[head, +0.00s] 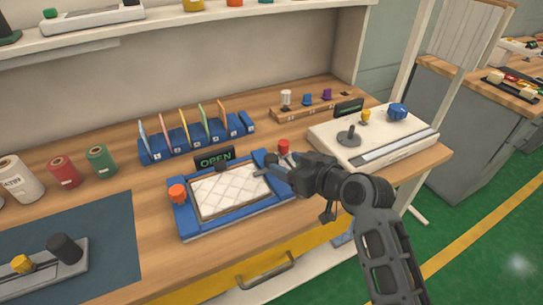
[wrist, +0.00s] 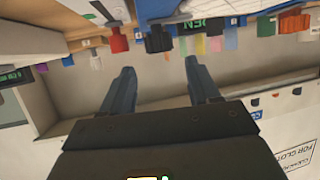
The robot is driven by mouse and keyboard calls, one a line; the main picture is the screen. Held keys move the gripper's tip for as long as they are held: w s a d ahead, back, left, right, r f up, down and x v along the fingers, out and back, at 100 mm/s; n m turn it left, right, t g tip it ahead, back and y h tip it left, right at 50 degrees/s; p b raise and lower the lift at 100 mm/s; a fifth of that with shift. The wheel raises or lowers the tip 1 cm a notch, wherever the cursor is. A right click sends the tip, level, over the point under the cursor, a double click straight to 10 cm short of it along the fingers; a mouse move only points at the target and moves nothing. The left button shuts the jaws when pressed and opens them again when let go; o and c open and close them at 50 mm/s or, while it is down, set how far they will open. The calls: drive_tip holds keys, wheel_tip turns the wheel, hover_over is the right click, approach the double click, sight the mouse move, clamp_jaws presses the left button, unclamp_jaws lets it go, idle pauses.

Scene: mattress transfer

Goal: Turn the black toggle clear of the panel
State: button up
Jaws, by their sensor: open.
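A white quilted panel (head: 230,188) lies in a blue frame (head: 187,226) on the wooden bench. The frame has an orange knob (head: 177,193) at its left and a red knob (head: 284,146) at its back right. The black toggle (head: 271,158) appears as a dark shape at the frame's right back, partly hidden by my gripper. In the wrist view the black toggle (wrist: 158,38) shows ahead of the gap between my fingers, next to the red knob. My gripper (head: 262,168) is open and empty, over the frame's right side. I cannot tell whether it touches the toggle.
A black OPEN sign (head: 214,159) stands behind the frame. A blue rack with coloured cards (head: 190,141) is behind it. A white device with a lever (head: 375,137) stands to the right. Rolls (head: 64,172) and a dark mat (head: 100,225) are at the left.

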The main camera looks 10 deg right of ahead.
sight(273, 158)
drive_tip(key=shift+p+x, duration=0.6)
drive_tip(key=shift+x, duration=3.25)
drive_tip(key=shift+c, duration=0.2)
drive_tip(key=c, duration=0.9)
